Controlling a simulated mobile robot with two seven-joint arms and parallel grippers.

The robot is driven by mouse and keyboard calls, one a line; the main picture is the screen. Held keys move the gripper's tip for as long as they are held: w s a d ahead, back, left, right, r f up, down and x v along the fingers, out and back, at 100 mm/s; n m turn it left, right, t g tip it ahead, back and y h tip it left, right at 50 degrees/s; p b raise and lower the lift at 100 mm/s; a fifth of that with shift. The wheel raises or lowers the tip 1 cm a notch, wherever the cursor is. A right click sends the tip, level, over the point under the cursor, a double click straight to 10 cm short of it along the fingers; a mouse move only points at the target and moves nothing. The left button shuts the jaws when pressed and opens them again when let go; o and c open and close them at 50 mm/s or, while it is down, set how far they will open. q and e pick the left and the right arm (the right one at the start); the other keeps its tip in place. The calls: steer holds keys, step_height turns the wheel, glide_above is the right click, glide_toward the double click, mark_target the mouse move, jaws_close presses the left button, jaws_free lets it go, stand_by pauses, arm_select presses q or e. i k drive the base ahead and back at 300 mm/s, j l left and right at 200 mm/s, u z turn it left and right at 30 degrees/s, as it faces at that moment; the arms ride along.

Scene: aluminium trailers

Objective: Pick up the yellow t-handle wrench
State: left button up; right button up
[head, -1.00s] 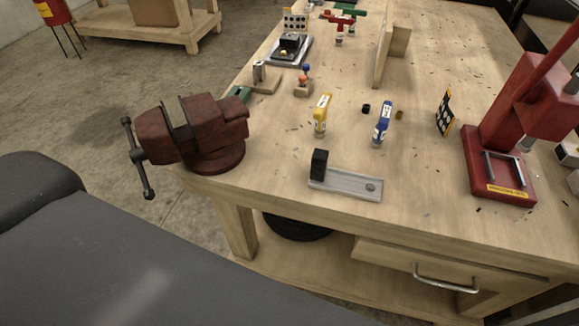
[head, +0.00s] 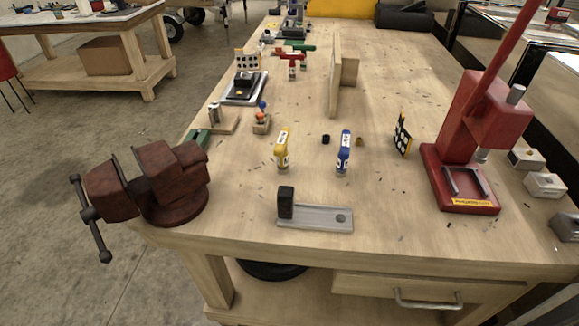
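A yellow item (head: 282,149) with a pale lettered label stands upright near the middle of the wooden workbench (head: 240,212). It looks like the yellow t-handle wrench, with its handle seen nearly end-on. A similar blue item (head: 344,152) stands to its right, a short gap away. Red (head: 291,61) and green (head: 300,47) T-shaped items stand farther back. Neither of my grippers shows in the head view.
A red vise (head: 170,180) sits at the bench's front left corner. A grey metal plate with a black block (head: 315,217) lies in front of the yellow item. A red press (head: 475,140) stands right, and an upright wooden board (head: 336,75) behind.

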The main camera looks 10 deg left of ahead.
mark_target(280, 151)
steer(key=j+z, duration=0.25)
steer(key=j, duration=1.9)
